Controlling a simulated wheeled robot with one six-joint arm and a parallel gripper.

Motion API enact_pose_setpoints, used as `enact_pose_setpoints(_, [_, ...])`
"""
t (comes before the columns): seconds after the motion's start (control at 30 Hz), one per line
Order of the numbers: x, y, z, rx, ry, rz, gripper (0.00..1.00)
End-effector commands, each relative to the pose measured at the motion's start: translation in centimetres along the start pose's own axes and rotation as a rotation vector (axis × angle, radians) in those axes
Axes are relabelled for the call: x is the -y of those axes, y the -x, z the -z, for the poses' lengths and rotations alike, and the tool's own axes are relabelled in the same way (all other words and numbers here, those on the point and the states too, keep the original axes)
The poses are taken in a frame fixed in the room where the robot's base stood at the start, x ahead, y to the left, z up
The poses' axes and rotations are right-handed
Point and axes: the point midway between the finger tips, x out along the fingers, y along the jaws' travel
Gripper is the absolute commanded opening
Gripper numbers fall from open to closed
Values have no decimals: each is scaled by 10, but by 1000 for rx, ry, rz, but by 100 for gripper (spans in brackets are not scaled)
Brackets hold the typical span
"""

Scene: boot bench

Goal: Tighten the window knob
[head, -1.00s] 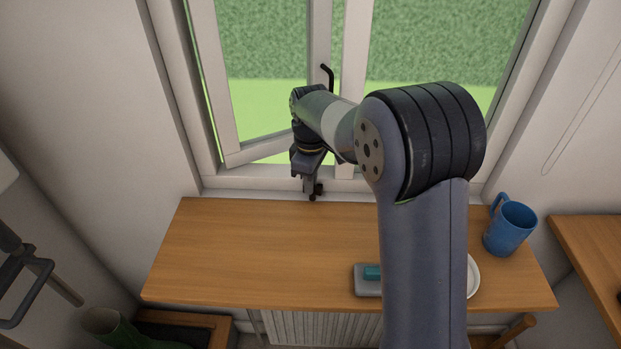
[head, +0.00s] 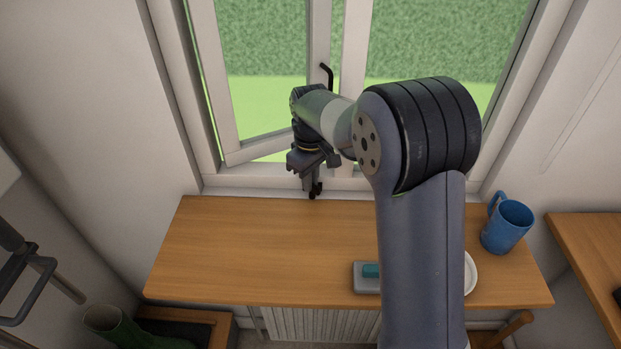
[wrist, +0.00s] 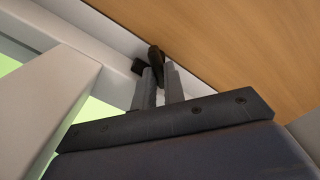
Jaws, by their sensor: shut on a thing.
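The window knob (wrist: 155,59) is small and black, low on the window frame just above the back edge of the wooden top. My gripper (wrist: 159,76) is shut on it in the wrist view, with its two grey fingers close together around the knob. In the head view my gripper (head: 314,190) reaches down in front of the sill, and the knob is mostly hidden by the fingers. The left window sash (head: 262,150) stands ajar, with green outside. A black bent handle (head: 327,75) is higher up on the frame.
The wooden top (head: 230,250) is mostly clear. A grey tray (head: 364,287) with a teal block (head: 371,270), a white plate (head: 471,272) partly behind my arm, and a blue mug (head: 507,224) are on its right. A green boot (head: 110,325) is below left.

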Motion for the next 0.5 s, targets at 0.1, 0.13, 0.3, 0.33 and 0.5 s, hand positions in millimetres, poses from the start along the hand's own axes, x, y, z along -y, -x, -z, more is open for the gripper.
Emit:
enact_pose_setpoints(0.1, [0,1,1,-3,1,-2,12])
enact_pose_setpoints(0.13, [0,2,1,-3,1,-2,15])
enact_pose_setpoints(0.3, [0,1,0,-2,1,-1,20])
enact_pose_setpoints(0.33, [0,1,0,-2,1,-1,20])
enact_pose_setpoints(0.5, [0,6,1,-3,1,-2,20])
